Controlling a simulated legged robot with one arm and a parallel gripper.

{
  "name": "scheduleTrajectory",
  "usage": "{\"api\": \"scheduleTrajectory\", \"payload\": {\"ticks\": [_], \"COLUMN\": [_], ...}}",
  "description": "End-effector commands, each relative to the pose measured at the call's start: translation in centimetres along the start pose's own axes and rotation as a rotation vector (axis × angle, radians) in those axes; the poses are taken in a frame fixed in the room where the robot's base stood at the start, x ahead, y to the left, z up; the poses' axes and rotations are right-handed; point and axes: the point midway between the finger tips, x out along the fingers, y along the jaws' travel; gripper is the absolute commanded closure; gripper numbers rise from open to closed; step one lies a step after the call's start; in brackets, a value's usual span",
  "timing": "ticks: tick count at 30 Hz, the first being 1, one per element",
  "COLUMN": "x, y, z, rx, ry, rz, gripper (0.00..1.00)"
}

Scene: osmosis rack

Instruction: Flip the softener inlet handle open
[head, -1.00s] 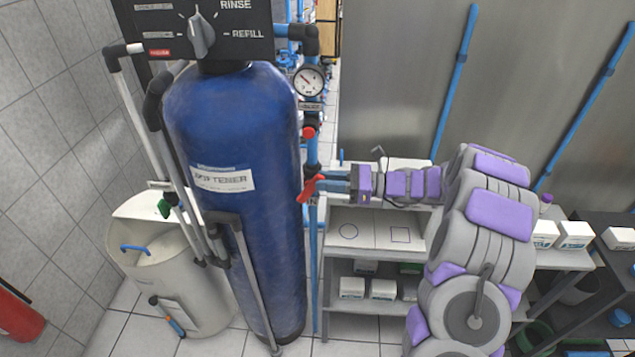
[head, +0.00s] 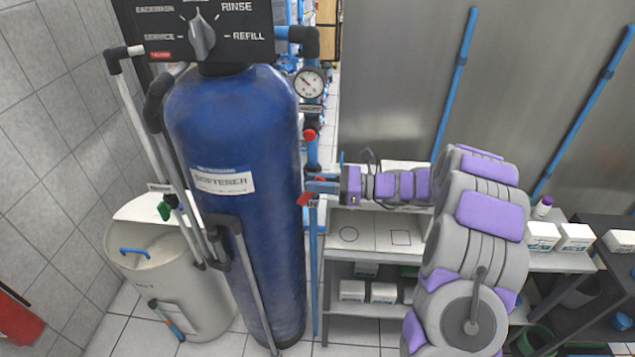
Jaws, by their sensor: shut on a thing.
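The blue softener tank (head: 235,185) stands left of centre in the head view, with a "SOFTENER" label on it. A red valve handle (head: 305,198) sits on the blue vertical pipe (head: 314,245) just right of the tank. A small label beside this handle seems to read "IN". My gripper (head: 312,187) reaches in from the right, level with the tank's middle. Its blue fingers are shut on the red handle. The fingers partly cover the handle and the valve body, so its exact angle is hard to tell.
Another red handle (head: 309,135) sits higher on the pipe, below a pressure gauge (head: 309,83). A green handle (head: 164,210) is left of the tank, above a white brine tub (head: 205,290). A shelf table (head: 350,252) with white boxes stands beneath my arm.

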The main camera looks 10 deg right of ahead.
Motion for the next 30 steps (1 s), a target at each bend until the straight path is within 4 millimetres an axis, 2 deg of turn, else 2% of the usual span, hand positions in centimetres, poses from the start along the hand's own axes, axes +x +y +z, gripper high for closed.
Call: {"api": "scheduleTrajectory", "payload": {"ticks": [8, 18, 30], "x": [0.2, 1.0, 1.8], "y": [-0.1, -0.1, -0.2], "z": [0.6, 1.2, 1.0], "rx": [-0.001, -0.001, -0.001], "ry": [0.046, 0.247, 0.473], "rz": [-0.001, -0.001, -0.003], "gripper": [1.00, 1.00, 1.00]}}
